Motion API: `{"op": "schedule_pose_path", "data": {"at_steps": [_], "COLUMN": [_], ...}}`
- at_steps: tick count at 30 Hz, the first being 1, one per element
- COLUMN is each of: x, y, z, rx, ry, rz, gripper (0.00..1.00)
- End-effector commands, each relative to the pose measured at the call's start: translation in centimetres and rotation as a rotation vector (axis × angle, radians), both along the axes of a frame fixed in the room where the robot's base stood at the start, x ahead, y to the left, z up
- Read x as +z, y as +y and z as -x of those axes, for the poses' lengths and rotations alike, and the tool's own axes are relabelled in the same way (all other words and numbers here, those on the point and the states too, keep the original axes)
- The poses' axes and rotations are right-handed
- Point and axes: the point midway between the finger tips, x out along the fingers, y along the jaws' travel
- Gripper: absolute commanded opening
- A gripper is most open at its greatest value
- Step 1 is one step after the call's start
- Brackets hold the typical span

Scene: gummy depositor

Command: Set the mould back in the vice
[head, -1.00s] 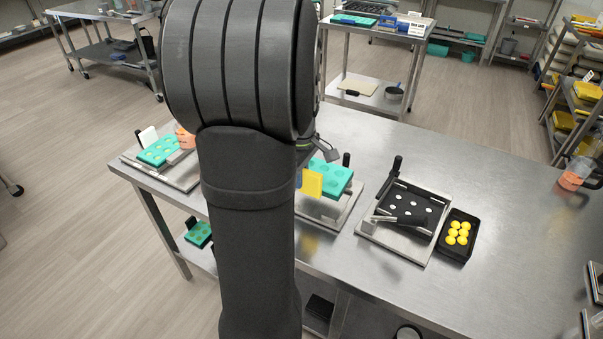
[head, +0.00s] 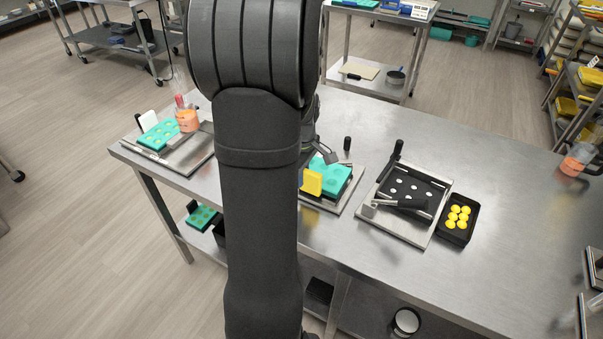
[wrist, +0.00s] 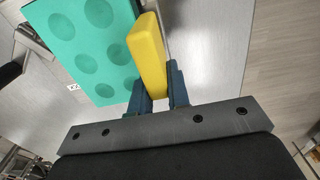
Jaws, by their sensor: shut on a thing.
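The teal mould (head: 337,176) has round cavities and is over the middle vice (head: 342,205) in the head view; it also shows at the upper left of the wrist view (wrist: 88,45). A yellow block (head: 312,182) stands against the mould's edge. My gripper (wrist: 161,90) is shut on this yellow block (wrist: 148,55), with one blue finger on each side. Whether the mould rests fully in the vice I cannot tell. My arm hides the left part of the vice and most of the gripper in the head view.
A second teal mould (head: 160,135) sits in a left station beside an orange-filled depositor (head: 187,120). To the right are a black plate station (head: 405,195) with raised handles and a black tray (head: 458,238) of yellow balls. The bench's right side is mostly clear.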

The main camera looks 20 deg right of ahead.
Motion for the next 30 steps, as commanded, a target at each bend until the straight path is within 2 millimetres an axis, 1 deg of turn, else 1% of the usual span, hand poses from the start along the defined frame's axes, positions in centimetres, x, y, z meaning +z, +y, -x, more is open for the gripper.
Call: {"op": "schedule_pose_path", "data": {"at_steps": [8, 21, 29, 30], "x": [-0.1, -1.6, -1.5, -1.5], "y": [0.0, 0.0, 0.0, 0.0], "z": [0.0, 0.0, 0.0, 0.0], "rx": [0.0, 0.0, 0.0, 0.0], "ry": [0.0, 0.001, 0.0, 0.0], "rz": [0.0, -0.001, 0.0, 0.0], "gripper": [0.0, 0.0, 0.0, 0.24]}}
